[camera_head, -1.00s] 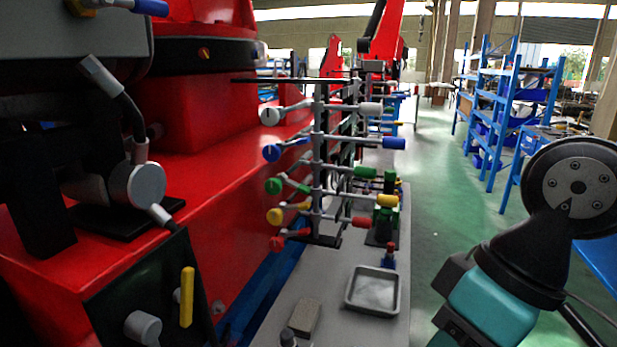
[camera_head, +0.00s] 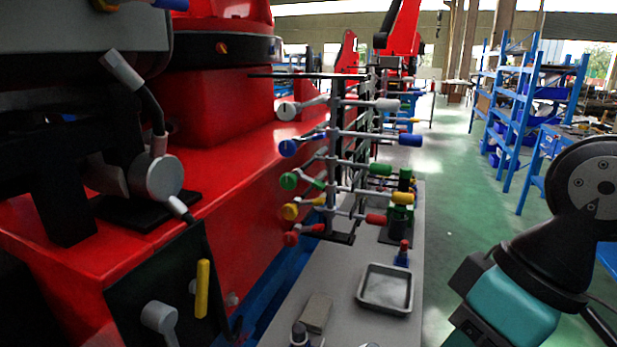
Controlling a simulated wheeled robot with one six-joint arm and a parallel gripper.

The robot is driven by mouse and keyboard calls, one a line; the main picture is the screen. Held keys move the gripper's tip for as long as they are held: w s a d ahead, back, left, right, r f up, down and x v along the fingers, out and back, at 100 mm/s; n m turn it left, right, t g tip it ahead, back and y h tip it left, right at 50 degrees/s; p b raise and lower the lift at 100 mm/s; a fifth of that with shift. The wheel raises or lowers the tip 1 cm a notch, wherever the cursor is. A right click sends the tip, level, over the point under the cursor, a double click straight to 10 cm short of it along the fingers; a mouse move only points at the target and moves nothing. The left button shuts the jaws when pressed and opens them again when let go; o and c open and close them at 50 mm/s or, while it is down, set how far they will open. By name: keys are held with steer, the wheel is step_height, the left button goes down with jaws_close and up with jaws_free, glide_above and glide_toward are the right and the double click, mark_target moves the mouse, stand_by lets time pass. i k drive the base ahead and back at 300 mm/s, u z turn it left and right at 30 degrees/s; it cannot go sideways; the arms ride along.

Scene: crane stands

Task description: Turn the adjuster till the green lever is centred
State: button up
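A lever rack stands in the middle of the view, with stacked rods in several colours. The green lever's handle (camera_head: 380,169) is at the right end of its rod, above the yellow handle (camera_head: 401,198) and below the blue handle (camera_head: 410,139). It reaches less far right than those two. At the left end of the same row is a round green knob (camera_head: 288,181) on a short arm with another green part. I cannot tell which part is the adjuster. My arm's teal and black links show at the right, apart from the rack. My gripper is not in view.
A grey bench holds a shallow tray (camera_head: 385,267), a small block (camera_head: 316,312) and a red-and-blue item (camera_head: 403,253). A red machine (camera_head: 232,180) fills the left. Blue shelving (camera_head: 522,105) stands at the back right. Green floor (camera_head: 448,180) is clear between bench and shelving.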

mark_target(288, 181)
steer(key=z, duration=0.5)
steer(key=k, duration=1.15)
steer(key=u, duration=0.15)
steer(key=i, duration=0.75)
steer(key=u, duration=0.35)
